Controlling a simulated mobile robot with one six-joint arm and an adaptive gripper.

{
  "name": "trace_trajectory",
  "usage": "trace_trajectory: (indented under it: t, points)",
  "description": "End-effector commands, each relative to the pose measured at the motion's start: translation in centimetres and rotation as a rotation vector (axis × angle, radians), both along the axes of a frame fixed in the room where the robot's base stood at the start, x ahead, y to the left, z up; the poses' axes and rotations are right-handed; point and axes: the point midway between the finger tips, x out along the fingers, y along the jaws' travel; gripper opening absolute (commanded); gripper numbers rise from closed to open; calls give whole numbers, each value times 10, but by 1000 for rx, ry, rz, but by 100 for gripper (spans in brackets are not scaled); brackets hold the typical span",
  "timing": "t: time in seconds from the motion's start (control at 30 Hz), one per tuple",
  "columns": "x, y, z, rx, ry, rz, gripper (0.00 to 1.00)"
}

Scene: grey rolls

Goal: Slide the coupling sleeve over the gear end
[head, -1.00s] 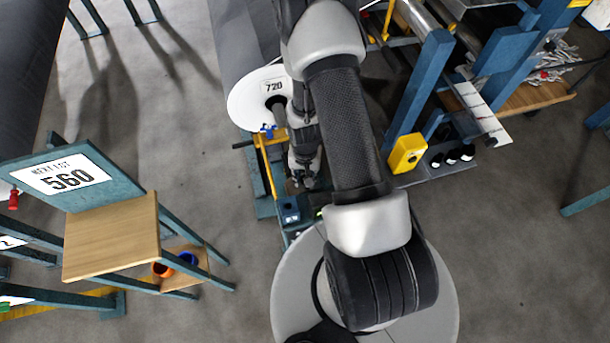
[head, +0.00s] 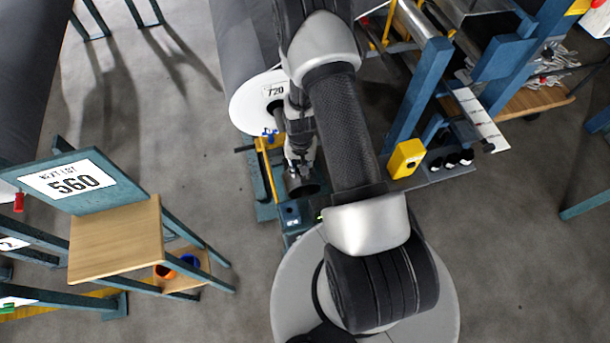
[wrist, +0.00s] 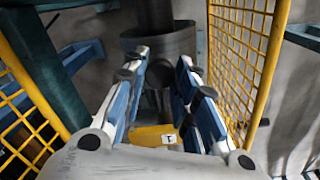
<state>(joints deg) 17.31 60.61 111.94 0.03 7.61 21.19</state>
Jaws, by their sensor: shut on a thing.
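The coupling sleeve, a dull grey cylinder (head: 302,187) with a dark open end, hangs at the tip of my gripper (head: 299,168) in the head view. In the wrist view my two blue-and-white fingers (wrist: 164,66) close toward the grey sleeve (wrist: 158,42) at their tips and are shut on it. A dark round shaft (wrist: 155,14) shows just beyond the sleeve; I cannot tell whether the sleeve is around it. In the head view a dark shaft (head: 280,112) juts from the roll marked 720 (head: 250,103). Gear teeth are not discernible.
Yellow mesh guards stand left (wrist: 27,100) and right (wrist: 247,50) of my fingers. A yellow block (wrist: 152,136) shows between them. A blue rack (head: 420,90) and a yellow box (head: 407,157) stand to the right. A sign stand marked 560 (head: 75,183) is at left, with open floor between.

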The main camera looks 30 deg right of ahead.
Motion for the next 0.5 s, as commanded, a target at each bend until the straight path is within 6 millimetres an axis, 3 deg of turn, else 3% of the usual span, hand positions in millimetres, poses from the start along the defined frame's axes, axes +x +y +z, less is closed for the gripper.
trace_trajectory:
  t: [0.03, 0.1, 0.43, 0.47, 0.5]
  points:
    - [13, -4, -2, -4, -13, 1, 0]
    - [19, -6, -1, -3, -10, 1, 0]
    - [23, -7, 1, -4, -13, 0, 0]
    - [24, -7, 1, -5, -14, 0, 28]
    - [24, -7, 1, -5, -15, 0, 31]
